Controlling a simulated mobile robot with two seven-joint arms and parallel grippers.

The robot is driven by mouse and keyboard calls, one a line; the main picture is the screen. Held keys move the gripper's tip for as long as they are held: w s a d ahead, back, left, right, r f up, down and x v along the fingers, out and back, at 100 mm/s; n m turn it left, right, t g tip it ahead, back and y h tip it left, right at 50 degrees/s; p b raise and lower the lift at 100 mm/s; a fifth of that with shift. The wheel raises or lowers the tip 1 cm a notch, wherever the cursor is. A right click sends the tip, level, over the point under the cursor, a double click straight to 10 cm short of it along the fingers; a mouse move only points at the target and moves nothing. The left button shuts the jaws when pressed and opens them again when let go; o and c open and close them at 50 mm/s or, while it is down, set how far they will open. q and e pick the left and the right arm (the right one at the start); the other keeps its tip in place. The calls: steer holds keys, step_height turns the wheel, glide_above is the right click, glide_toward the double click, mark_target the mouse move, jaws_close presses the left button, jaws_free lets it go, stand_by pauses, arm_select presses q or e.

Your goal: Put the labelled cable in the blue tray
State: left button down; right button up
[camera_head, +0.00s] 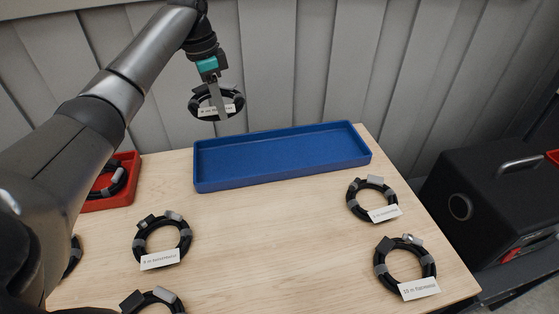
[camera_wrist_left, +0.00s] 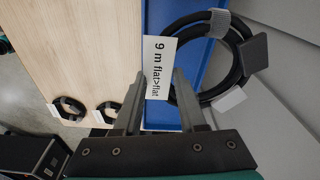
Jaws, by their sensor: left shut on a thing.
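My left gripper (camera_head: 218,108) is shut on a coil of black cable (camera_head: 237,100) with grey straps and a white label tag. The left wrist view shows the gripper's fingers (camera_wrist_left: 160,78) at the tag (camera_wrist_left: 157,60), which reads "9 m flat>flat"; the coil (camera_wrist_left: 178,27) shows beyond them. In the head view the coil hangs in the air, above and behind the left part of the blue tray (camera_head: 290,155). The tray is empty and lies along the table's back edge. Part of it shows behind the coil in the left wrist view (camera_wrist_left: 158,14). My right gripper is not in view.
Several other labelled coils lie on the wooden table (camera_head: 270,240), among them one at the left (camera_head: 183,233), one at the right (camera_head: 355,205) and one front right (camera_head: 383,272). A red tray (camera_head: 108,203) holds a coil. A black case (camera_head: 470,190) stands right. The table's middle is clear.

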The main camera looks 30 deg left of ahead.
arm_select(q)
step_height(320, 180, down, 14)
steer(key=b, duration=0.3)
steer(key=shift+f, duration=0.25)
step_height(320, 180, down, 4)
steer(key=shift+f+b, duration=0.15)
steer(key=shift+b, duration=0.7)
steer(key=shift+f, duration=0.4)
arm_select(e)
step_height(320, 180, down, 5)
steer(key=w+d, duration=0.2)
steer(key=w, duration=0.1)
arm_select(q)
steer(key=shift+f, duration=0.1)
steer(key=c, duration=0.8)
jaws_free()
steer(key=shift+c, duration=0.2)
steer(key=shift+o, duration=0.4)
step_height(320, 180, up, 12)
steer(key=s+p, duration=0.1)
steer(key=p, duration=0.2)
steer(key=shift+a, duration=0.45)
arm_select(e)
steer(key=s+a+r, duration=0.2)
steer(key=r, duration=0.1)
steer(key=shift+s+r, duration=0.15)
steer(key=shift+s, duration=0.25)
